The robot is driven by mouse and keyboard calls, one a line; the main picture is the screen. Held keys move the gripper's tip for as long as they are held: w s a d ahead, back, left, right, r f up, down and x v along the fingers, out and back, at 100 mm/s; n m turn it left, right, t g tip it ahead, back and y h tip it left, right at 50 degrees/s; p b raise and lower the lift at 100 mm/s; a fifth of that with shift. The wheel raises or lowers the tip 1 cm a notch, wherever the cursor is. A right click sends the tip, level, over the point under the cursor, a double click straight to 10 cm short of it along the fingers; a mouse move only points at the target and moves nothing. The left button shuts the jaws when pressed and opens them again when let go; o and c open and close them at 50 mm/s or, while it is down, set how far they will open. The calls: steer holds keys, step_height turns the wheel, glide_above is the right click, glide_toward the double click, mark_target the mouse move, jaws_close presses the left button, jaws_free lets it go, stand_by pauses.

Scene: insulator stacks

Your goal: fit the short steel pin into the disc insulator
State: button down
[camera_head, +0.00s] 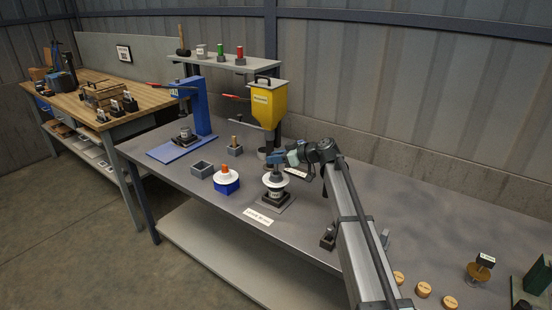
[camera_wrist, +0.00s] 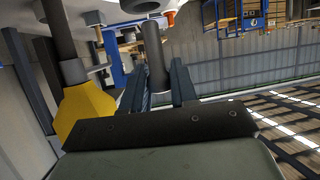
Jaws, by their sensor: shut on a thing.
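My gripper (camera_head: 277,162) is above a white disc insulator (camera_head: 268,182), which sits on a dark block on a grey plate. In the wrist view my gripper (camera_wrist: 158,88) is shut on the short steel pin (camera_wrist: 153,52), a plain grey rod between the two fingers. The gripper hides most of the pin in the head view.
A second white disc (camera_head: 226,178) with an orange top sits on a blue base to the left. Several round tan pieces (camera_head: 424,289) lie at the front right.

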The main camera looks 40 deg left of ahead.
mark_target(276, 171)
steer(key=shift+f, duration=1.8)
stand_by(0.6)
steer(key=c, duration=0.8)
jaws_free()
steer(key=v, duration=1.3)
steer(key=shift+d, duration=0.4)
steer(key=shift+w, duration=0.1)
